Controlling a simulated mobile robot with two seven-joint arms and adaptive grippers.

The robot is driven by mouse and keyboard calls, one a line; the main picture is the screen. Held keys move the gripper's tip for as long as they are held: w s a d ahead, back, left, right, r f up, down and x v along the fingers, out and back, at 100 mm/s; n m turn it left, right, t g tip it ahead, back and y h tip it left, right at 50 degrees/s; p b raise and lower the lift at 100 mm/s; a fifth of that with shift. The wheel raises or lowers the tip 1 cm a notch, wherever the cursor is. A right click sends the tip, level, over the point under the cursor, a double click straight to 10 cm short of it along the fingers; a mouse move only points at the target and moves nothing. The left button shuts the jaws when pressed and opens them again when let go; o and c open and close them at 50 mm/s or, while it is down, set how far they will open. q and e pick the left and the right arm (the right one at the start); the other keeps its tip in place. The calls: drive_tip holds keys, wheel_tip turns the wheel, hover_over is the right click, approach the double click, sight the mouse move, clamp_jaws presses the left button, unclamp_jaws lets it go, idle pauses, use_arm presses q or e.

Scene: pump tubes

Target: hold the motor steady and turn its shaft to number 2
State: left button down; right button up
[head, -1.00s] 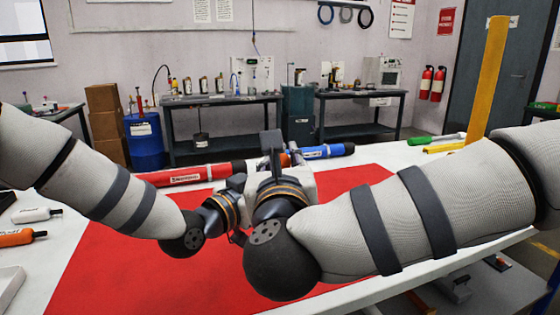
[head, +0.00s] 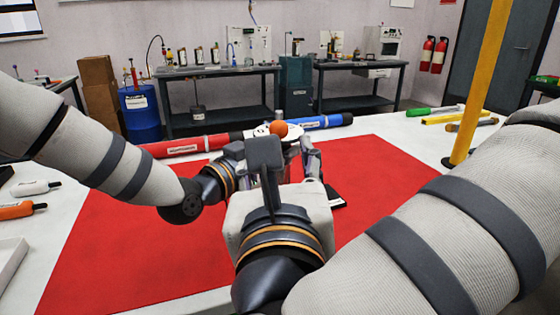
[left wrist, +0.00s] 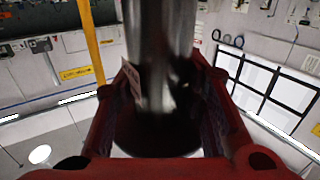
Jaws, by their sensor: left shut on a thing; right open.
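A shiny grey metal cylinder (left wrist: 160,75), which looks like the motor, stands between the red-looking fingers of my left gripper (left wrist: 158,115) in the left wrist view. The fingers are shut on it, and a small white label shows at its side. In the head view my left gripper (head: 233,154) is mostly hidden behind my right wrist. My right gripper (head: 302,157) is open beyond its pale wrist body, partly hidden. An orange ball (head: 278,128) on a whitish part shows just beyond the grippers. The shaft and any numbers cannot be made out.
A red tube (head: 185,147) and a blue tube (head: 322,122) lie along the far edge of the red mat (head: 120,250). A yellow post (head: 480,90) rises at the right, near a green-handled tool (head: 420,112). White and orange bottles lie at the left.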

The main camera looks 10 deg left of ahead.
idle(0.3)
use_arm(q)
drive_tip(key=c, duration=0.9)
unclamp_jaws()
drive_tip(key=shift+c, duration=0.2)
